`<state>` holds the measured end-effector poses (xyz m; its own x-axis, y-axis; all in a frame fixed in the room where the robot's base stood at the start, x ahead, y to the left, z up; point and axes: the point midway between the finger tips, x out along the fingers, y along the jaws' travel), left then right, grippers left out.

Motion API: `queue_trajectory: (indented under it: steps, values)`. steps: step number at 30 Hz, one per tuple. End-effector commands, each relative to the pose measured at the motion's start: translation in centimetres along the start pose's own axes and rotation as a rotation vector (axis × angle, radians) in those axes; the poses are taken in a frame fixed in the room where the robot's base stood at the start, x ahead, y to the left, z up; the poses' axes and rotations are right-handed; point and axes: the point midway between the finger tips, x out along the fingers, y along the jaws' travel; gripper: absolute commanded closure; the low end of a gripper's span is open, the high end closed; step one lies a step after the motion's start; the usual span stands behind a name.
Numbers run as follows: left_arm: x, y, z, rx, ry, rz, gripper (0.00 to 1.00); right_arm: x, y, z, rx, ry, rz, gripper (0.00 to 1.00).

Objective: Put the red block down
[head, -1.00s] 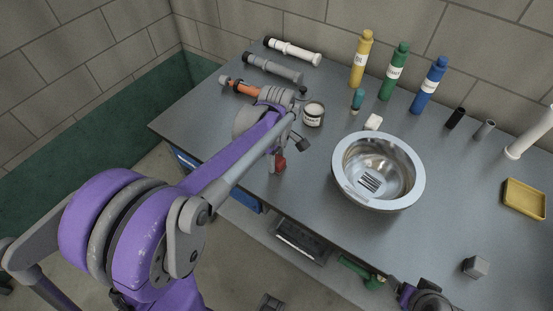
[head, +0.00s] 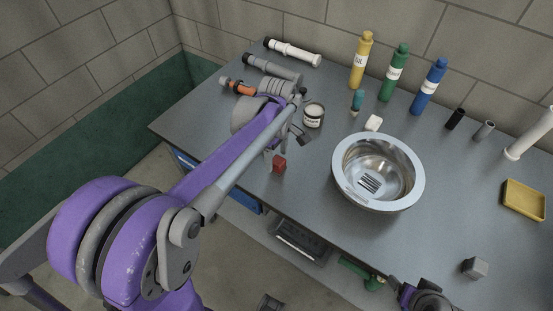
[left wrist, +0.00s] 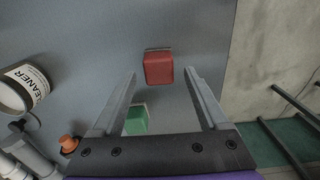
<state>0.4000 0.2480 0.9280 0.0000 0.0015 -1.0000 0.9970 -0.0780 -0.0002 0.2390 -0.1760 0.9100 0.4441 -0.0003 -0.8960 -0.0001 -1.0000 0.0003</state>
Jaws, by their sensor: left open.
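The red block (head: 279,164) stands on the grey counter near its front edge, left of the metal bowl. In the left wrist view the red block (left wrist: 159,68) lies just past the fingertips, in line with the gap and apart from both fingers. My left gripper (left wrist: 160,76) is open and empty. In the head view it is above and behind the block, mostly hidden by my own arm. My right gripper's jaws do not show.
A metal bowl (head: 346,179) sits right of the block. A cleaner can (head: 314,116) stands behind it. A green block (left wrist: 136,120) shows low between the fingers in the left wrist view. Several bottles and pipes line the back. Counter around the red block is clear.

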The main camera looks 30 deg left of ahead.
Motion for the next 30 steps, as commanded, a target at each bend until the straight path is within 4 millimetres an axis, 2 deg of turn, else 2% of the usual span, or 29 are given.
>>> queue_trajectory:
  steps: [3, 9, 16, 19, 22, 26, 30]
  values:
    - [-2.9, 0.0, 0.0, 0.0, 0.0, 0.0, 0.23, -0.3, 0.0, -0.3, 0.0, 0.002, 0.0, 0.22]
    - [-6.9, -0.1, 0.0, 0.0, 0.0, 0.0, 0.23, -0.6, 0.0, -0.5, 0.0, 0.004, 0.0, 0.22]
    - [-9.3, -0.1, 0.1, 0.007, 0.0, 0.002, 0.23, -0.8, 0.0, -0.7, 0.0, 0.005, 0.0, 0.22]
    - [-9.3, -1.0, 0.7, 0.079, 0.006, 0.023, 0.23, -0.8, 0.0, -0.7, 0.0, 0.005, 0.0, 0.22]
    - [-8.5, -3.0, 2.1, 0.266, 0.028, 0.078, 0.23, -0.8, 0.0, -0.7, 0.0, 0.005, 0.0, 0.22]
    - [-6.4, -6.8, 4.4, 0.626, 0.092, 0.177, 0.23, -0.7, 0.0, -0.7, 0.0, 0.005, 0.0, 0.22]
    - [-3.4, -10.8, 6.5, 1.01, 0.197, 0.269, 0.23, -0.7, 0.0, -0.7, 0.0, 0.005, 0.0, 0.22]
